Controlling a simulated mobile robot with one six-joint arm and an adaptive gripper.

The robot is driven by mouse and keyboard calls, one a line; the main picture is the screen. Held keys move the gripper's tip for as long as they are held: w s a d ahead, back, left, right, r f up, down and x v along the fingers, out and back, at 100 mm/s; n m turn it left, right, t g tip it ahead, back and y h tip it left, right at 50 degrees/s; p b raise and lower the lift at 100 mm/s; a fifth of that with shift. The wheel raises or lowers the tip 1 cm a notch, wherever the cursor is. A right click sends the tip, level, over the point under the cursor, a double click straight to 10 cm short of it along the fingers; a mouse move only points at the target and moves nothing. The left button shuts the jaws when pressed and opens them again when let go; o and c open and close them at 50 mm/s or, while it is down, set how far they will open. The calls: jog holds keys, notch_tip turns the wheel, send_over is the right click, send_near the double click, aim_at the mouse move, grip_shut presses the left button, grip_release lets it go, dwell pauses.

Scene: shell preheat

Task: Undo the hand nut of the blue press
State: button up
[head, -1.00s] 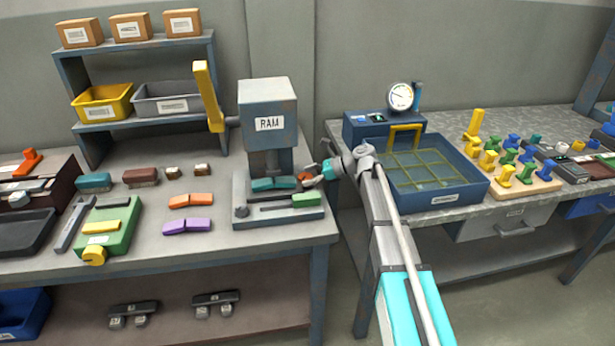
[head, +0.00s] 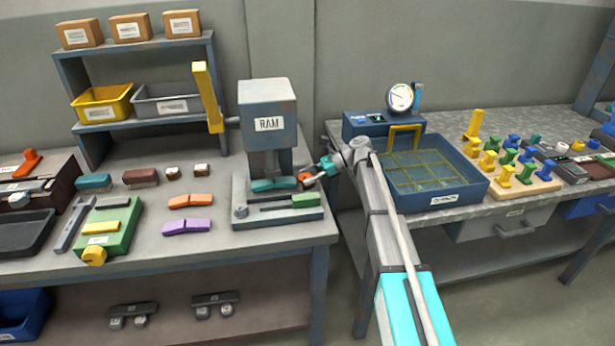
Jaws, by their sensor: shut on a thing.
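The blue-grey press (head: 267,108) with the RAM label stands at the right end of the left bench. A teal piece (head: 275,184) lies under its ram. A small orange-red part (head: 304,176), which looks like the hand nut, sits just right of the teal piece. My gripper (head: 308,180) reaches in from the right and is shut on this orange-red part. The fingers hide some of it, so its exact seat on the press is hard to see.
The press base (head: 280,218) carries a slotted bar with a green block (head: 306,200). A yellow lever (head: 207,97) rises at the press's left. Orange (head: 190,201) and purple (head: 187,225) pieces lie left of the base. A blue basin (head: 450,197) stands on the right bench.

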jog(key=shift+a+n+g+h, duration=0.1)
jog(key=shift+n+g+h, duration=0.3)
jog(key=shift+n+g, duration=0.2)
jog(key=o, duration=1.2)
jog(key=shift+c, duration=0.2)
jog(key=shift+s, duration=0.1)
